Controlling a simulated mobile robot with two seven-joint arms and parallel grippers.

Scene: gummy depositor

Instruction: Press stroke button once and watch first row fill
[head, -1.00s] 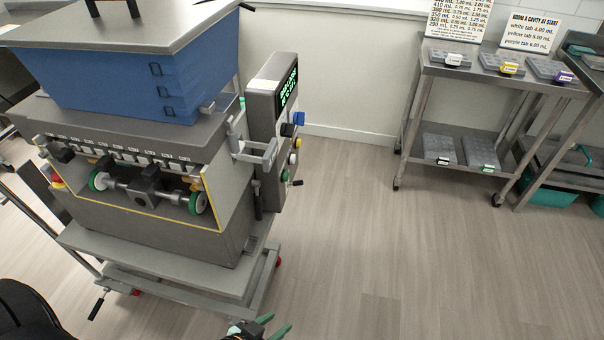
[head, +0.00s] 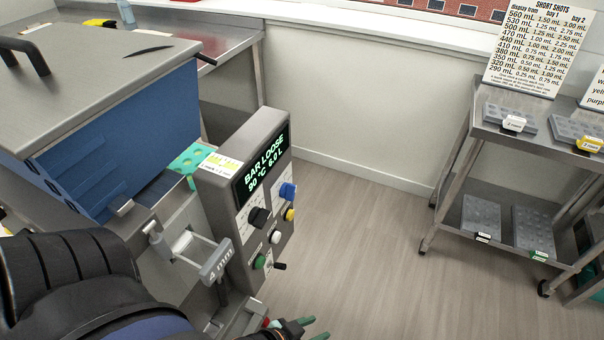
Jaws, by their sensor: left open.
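The depositor has a blue hopper (head: 120,140) with a grey lid. Its control box (head: 235,205) stands at the hopper's right, with a display (head: 262,168) reading "BAR LOOSE 90 °C 6.0 L". Its face carries a blue control (head: 288,191), a yellow one (head: 290,214), a black knob (head: 258,217), a white button (head: 275,237) and a green button (head: 260,261). Their small labels are unreadable, so I cannot tell which is the stroke button. My left gripper (head: 307,329) is open at the bottom edge, below the control box and apart from it. My right gripper is out of view. The nozzle row is hidden.
A steel cart (head: 500,140) with grey moulds and a "SHORT SHOTS" chart stands at right. The floor between is clear.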

